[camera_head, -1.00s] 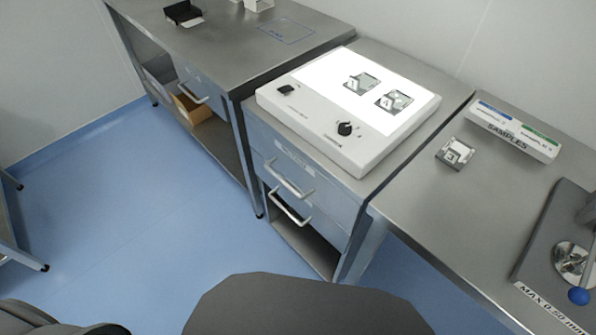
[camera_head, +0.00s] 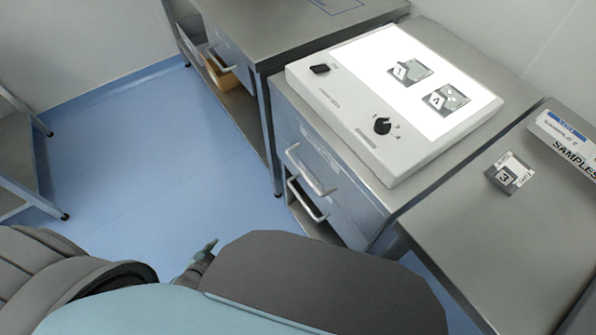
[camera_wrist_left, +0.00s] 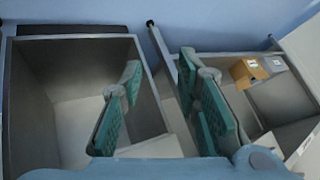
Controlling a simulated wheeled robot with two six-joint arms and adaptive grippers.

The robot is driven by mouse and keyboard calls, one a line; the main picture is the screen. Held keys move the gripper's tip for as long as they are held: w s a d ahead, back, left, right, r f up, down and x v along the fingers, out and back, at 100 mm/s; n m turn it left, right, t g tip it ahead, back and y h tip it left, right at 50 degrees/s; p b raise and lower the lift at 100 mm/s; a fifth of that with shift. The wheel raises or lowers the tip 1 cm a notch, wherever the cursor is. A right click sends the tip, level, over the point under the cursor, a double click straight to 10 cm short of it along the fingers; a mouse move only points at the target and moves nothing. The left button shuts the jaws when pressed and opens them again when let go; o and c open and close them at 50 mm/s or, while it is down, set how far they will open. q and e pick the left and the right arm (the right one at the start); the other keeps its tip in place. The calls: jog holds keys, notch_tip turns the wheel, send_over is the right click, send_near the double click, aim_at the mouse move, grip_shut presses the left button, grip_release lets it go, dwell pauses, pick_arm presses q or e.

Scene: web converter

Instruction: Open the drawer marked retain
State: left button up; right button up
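In the head view, the light-box cabinet has an upper drawer (camera_head: 334,178) with a bar handle (camera_head: 311,171) and a label too small to read. A second bar handle (camera_head: 307,200) sits below it. The upper drawer looks shut. I cannot tell which drawer is marked retain. My left gripper (camera_head: 205,252) shows only as a teal-tipped finger beside my dark body, low and left of the handles and apart from them. In the left wrist view, its teal-padded fingers (camera_wrist_left: 158,105) are spread and empty, over a grey open-topped compartment (camera_wrist_left: 60,95) and shelf. My right gripper is out of view.
A light box (camera_head: 405,95) with a dark knob stands on the cabinet. Another drawer handle (camera_head: 220,61) is on the bench at left, beside a brown box (camera_head: 231,78). Blue floor (camera_head: 150,150) is clear at left.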

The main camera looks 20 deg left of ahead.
pick_arm(q)
jog(key=w+d+r+m+t+h+b, duration=0.1)
jog(key=w+r+m+t+h+b, duration=0.3)
jog(key=w+r+m, duration=0.4)
jog(key=w+d+r+m+t+h+b, duration=0.1)
jog(key=w+r+m+t+h+b, duration=0.35)
jog(key=w, duration=0.55)
jog(key=m+g+h+b, duration=0.3)
jog(key=m+g+h, duration=0.4)
jog(key=m+h, duration=0.5)
send_near(301, 169)
jog(key=s+a+m+y, duration=0.2)
jog(key=a, duration=0.2)
jog(key=x, duration=0.4)
jog(key=p+x, duration=0.1)
jog(key=x, duration=0.8)
jog(key=shift+s+d+r, duration=0.2)
jog(key=shift+s+d, duration=0.05)
jog(key=shift+d, duration=0.15)
jog(key=shift+w+d+g+h, duration=0.2)
jog(key=shift+d+g+h, duration=0.05)
jog(key=shift+d, duration=0.05)
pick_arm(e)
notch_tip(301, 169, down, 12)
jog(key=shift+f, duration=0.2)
pick_arm(q)
jog(key=shift+c, duration=0.2)
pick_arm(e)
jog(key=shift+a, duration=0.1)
